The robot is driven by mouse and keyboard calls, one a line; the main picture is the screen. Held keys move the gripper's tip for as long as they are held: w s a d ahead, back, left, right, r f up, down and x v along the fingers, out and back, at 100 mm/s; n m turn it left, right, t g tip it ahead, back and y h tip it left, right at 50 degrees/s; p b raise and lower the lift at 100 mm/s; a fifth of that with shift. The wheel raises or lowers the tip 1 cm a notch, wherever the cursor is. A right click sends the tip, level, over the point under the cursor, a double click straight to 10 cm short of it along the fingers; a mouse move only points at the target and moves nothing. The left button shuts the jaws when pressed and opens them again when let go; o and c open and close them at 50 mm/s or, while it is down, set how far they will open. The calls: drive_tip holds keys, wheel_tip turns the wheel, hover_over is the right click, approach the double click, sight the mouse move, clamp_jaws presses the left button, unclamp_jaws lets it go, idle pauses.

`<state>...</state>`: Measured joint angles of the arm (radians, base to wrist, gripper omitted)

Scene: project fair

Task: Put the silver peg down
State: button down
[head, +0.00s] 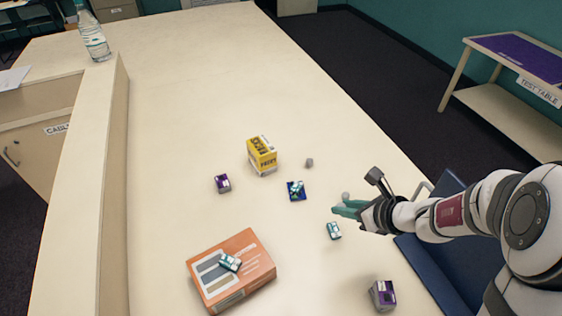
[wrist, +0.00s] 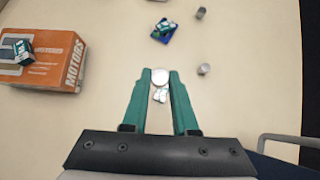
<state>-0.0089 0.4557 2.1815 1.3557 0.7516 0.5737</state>
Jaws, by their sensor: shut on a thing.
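In the wrist view a round silver peg (wrist: 160,76) sits between the teal fingertips of my gripper (wrist: 160,78), which is shut on it. Its end overlaps a small teal-and-white box (wrist: 160,96) from this camera. In the head view my gripper (head: 345,209) is over the right part of the table, with that box (head: 334,231) just below it in the picture. A silver piece (head: 346,196) shows beside the fingers there; I cannot tell whether it is the held peg or a loose one. The gap under the held peg is unclear.
Two loose grey pegs (wrist: 204,69) (wrist: 201,12) stand right of my fingers in the wrist view. A blue box (head: 296,191), yellow box (head: 262,155), purple boxes (head: 222,183) (head: 383,295) and orange motors box (head: 205,285) are around. The far table (head: 215,60) is clear.

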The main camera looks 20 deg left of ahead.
drive_tip(key=w+a+r, duration=0.4)
drive_tip(key=w+a, duration=0.3)
drive_tip(key=w+a+r, duration=0.4)
drive_tip(key=w+a, duration=0.3)
drive_tip(key=a, duration=0.1)
hover_over(266, 154)
wheel_tip(266, 154, down, 6)
wheel_tip(266, 154, down, 4)
drive_tip(key=shift+f, duration=0.2)
drive_tip(key=shift+d, duration=0.1)
drive_tip(key=shift+f, duration=0.2)
drive_tip(key=c, duration=0.7)
unclamp_jaws()
